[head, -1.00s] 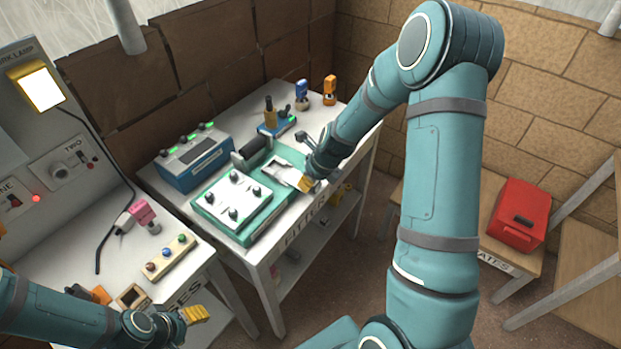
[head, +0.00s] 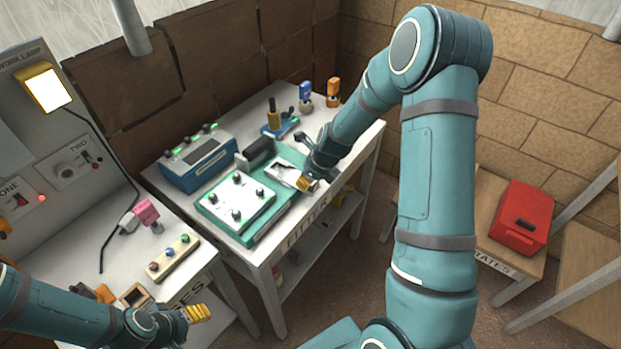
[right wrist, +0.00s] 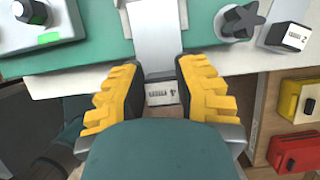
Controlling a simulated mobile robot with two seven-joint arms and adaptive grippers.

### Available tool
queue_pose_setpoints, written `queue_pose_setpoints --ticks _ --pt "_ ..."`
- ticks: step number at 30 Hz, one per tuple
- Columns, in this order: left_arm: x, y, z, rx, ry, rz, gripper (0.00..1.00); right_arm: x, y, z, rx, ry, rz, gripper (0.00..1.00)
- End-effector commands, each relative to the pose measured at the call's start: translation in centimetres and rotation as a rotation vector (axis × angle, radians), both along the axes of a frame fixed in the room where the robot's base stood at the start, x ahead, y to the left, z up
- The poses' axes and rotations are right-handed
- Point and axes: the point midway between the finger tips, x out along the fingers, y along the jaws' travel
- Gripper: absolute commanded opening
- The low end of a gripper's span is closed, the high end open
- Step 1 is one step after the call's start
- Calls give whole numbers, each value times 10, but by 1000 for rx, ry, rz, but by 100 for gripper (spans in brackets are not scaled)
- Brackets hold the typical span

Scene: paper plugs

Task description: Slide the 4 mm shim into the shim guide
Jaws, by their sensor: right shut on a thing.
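My right gripper (right wrist: 158,88) is shut on the 4 mm shim at the front edge of the fitter bench; it also shows in the head view (head: 303,184). The shim's labelled end block (right wrist: 161,94) sits between the yellow fingers. A flat grey metal strip (right wrist: 155,35) runs from there up over the teal fixture (right wrist: 90,52). I cannot tell how far the strip is inside the shim guide, as its far end is out of the wrist view. My left gripper (head: 198,313) is low at the left, away from the fixture; its finger opening is unclear.
On the fixture, a white plate (head: 236,198) carries several dark knobs. In the wrist view a star knob (right wrist: 242,20) and a block marked 2 (right wrist: 288,37) lie right of the strip. A blue box (head: 198,160) with green lights stands behind. Red and yellow boxes sit below.

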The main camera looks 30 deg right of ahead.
Motion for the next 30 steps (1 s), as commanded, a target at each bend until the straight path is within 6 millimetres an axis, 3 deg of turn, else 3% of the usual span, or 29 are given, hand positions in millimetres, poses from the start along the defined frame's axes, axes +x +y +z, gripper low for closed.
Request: queue_pose_setpoints --ticks 30 --pt "0 0 9 0 0 0 57 19 8 0 0 0 0 0"
